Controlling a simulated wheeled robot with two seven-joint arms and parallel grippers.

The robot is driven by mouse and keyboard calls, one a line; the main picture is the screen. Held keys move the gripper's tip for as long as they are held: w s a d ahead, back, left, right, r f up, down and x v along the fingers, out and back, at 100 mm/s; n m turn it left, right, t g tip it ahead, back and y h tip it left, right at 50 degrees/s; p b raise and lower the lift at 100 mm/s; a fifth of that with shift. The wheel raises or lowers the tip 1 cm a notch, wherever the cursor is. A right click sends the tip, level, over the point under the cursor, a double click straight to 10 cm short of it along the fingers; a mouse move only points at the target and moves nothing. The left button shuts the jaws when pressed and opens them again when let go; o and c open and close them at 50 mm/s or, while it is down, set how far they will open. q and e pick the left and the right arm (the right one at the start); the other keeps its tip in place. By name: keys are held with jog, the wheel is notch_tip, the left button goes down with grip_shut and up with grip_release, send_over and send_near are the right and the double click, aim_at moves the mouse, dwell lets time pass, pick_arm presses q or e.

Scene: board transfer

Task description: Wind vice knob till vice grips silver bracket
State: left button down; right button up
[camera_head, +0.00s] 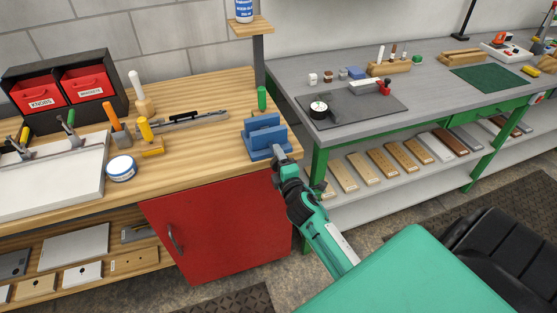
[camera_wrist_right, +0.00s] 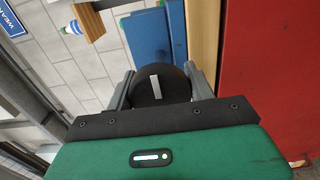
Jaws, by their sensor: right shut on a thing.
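The blue vice (camera_head: 264,137) stands at the right front corner of the wooden bench, and part of it shows in the right wrist view (camera_wrist_right: 146,40). Its round black knob (camera_wrist_right: 156,88) bears a white mark and faces the right wrist camera. The white mark runs nearly upright, tilted slightly, in that view. My right gripper (camera_head: 281,156) reaches the front of the vice. In the wrist view its two grey fingers (camera_wrist_right: 160,82) are shut on the knob, one on each side. I cannot make out the silver bracket in either view. My left gripper is not in view.
The wooden bench (camera_head: 205,152) has a red cabinet (camera_head: 215,225) under it, below the vice. A green-handled tool (camera_head: 262,98) stands behind the vice. A post with a small shelf (camera_head: 250,27) rises behind. A grey bench (camera_head: 415,75) stands to the right.

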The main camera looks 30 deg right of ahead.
jog(key=o, duration=0.9)
jog(key=shift+o, duration=0.2)
pick_arm(q)
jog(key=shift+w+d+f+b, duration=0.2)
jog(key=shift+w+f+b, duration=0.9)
jog(key=shift+b, duration=0.4)
pick_arm(e)
jog(key=v, duration=1.3)
jog(key=shift+s+a, duration=0.15)
jog(key=shift+s, duration=0.2)
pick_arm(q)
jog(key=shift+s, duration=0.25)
